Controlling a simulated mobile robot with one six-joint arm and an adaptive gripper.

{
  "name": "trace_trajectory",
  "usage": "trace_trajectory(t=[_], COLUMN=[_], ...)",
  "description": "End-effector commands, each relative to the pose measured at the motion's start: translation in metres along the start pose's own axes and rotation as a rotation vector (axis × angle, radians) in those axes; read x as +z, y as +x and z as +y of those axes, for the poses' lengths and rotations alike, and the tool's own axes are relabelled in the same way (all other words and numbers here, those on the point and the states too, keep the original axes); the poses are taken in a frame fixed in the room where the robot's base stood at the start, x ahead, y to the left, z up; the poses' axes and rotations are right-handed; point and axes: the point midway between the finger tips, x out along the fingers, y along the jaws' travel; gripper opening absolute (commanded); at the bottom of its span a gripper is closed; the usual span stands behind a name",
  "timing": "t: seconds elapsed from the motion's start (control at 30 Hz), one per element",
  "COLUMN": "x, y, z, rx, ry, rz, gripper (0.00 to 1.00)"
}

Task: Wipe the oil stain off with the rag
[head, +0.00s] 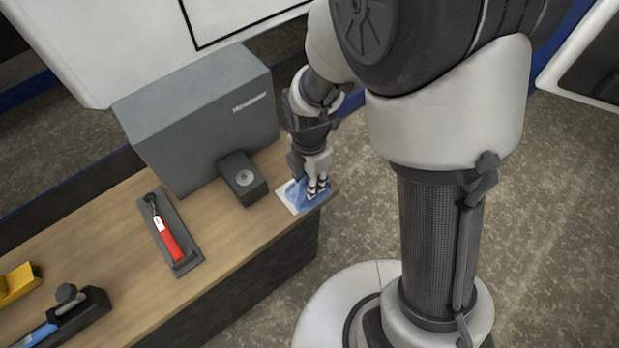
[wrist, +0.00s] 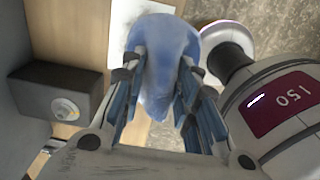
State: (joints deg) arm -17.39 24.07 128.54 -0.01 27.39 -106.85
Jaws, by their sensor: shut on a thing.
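My gripper (head: 317,182) is shut on a blue rag (head: 298,193) at the right end of the wooden bench. The rag lies at or just above a white plate or sheet (head: 286,199) at the bench edge. In the wrist view the rag (wrist: 161,62) is bunched between the fingers of my gripper (wrist: 158,98), with part of the white sheet (wrist: 125,45) behind it. No oil stain shows; the rag and gripper cover much of the sheet. I cannot tell whether the rag touches it.
A dark block with a round knob (head: 243,179) stands left of the rag, before a large grey box (head: 200,120). A red-handled tool (head: 168,236) lies in a black tray further left. A yellow item (head: 18,283) and a blue-handled tool (head: 38,335) are at the far left. The bench front between is clear.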

Motion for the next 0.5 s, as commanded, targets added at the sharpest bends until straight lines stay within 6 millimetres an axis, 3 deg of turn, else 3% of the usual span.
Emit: trace_trajectory(t=[0.17, 0.4, 0.5], x=[0.0, 0.0, 0.001], y=[0.006, 0.047, 0.041], z=[0.0, -0.001, 0.021], rx=[0.001, -0.002, 0.003], ry=[0.001, 0.002, 0.001], rz=[0.0, 0.0, -0.001], gripper=[0.0, 0.0, 0.0])
